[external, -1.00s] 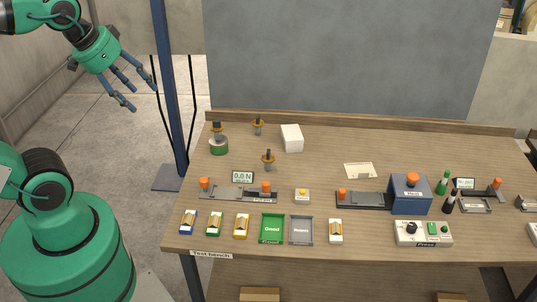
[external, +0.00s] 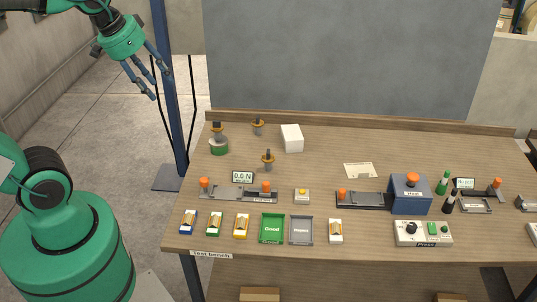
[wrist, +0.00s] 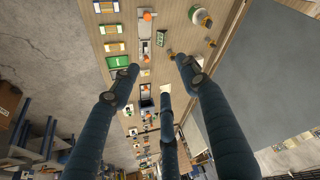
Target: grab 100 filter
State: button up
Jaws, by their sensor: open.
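My gripper (external: 155,82) is open and empty, hanging in the air to the left of the bench near the blue post. Its three spread fingers also show in the wrist view (wrist: 160,82). No label reading 100 is legible, so I cannot tell which item is the 100 filter. Small boxes stand along the bench's front left: a blue one (external: 188,221), a green one (external: 214,224) and a yellow one (external: 241,226). A similar whitish-orange box (external: 335,231) stands right of the trays. The gripper is far from all of them.
The wooden bench (external: 330,150) holds a green Good tray (external: 272,228), a grey tray (external: 301,230), a blue Heat unit (external: 410,195) and a Press panel (external: 423,233). A blue post (external: 172,110) stands between gripper and bench. A white cube (external: 291,138) sits at the back.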

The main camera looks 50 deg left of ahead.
jog(key=w+f+g, duration=0.1)
jog(key=w+f, duration=0.1)
jog(key=w, duration=0.9)
jog(key=g+p, duration=0.4)
send_over(268, 151)
notch_tip(268, 151, down, 27)
jog(key=shift+a+r, duration=0.1)
jog(key=shift+r, duration=0.1)
jog(key=shift+w+f, duration=0.1)
jog(key=shift+f, duration=0.3)
notch_tip(268, 151, down, 7)
jog(key=shift+r+b, duration=0.1)
jog(key=shift+b, duration=0.4)
jog(key=shift+f, duration=0.9)
